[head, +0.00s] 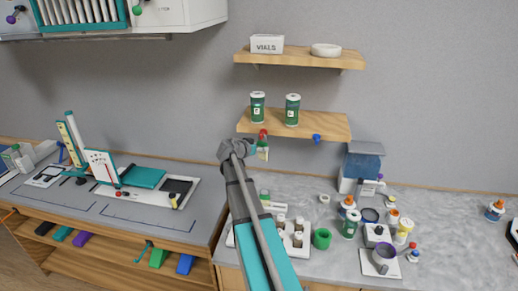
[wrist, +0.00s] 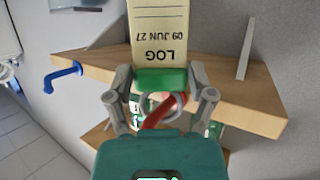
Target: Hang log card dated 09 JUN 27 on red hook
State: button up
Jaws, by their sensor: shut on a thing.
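The cream log card (wrist: 157,32) reads LOG and 09 JUN 27, upside down in the wrist view, and has a green band at one end. My gripper (wrist: 161,84) is shut on this card, with one finger on each side of the green band. The red hook (wrist: 166,110) shows between my fingers, close to the band and a grey ring; whether it passes through the card is unclear. In the head view the red hook (head: 263,132) is at the lower shelf's front edge. The card (head: 263,153) shows small just below it, partly hidden by my gripper (head: 252,149).
The lower wooden shelf (head: 330,125) carries two green jars (head: 292,110) and a blue hook (head: 317,138) to the right. An upper shelf (head: 300,60) holds a VIALS box. The counter below is crowded with bottles and devices.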

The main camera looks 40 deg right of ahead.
jog(key=o, duration=1)
jog(key=shift+c, duration=0.2)
jog(key=s+a+f+n+y+b, duration=0.2)
jog(key=s+a+f+n+y, duration=0.2)
jog(key=a, duration=1.1)
jog(key=s+a+f+n+g+y+b, duration=0.1)
jog(key=s+a+f+n+y+b, duration=0.2)
jog(key=a, duration=1.2)
jog(key=s+a+f+n+g+y+b, duration=0.1)
jog(key=s+a+f+n+y+b, duration=0.2)
jog(key=s+a+f, duration=0.9)
jog(key=a+f+n+y, duration=0.1)
jog(key=a+n+y, duration=0.2)
jog(key=n, duration=0.2)
jog(key=shift+f+y, duration=0.3)
jog(key=shift+y, duration=0.1)
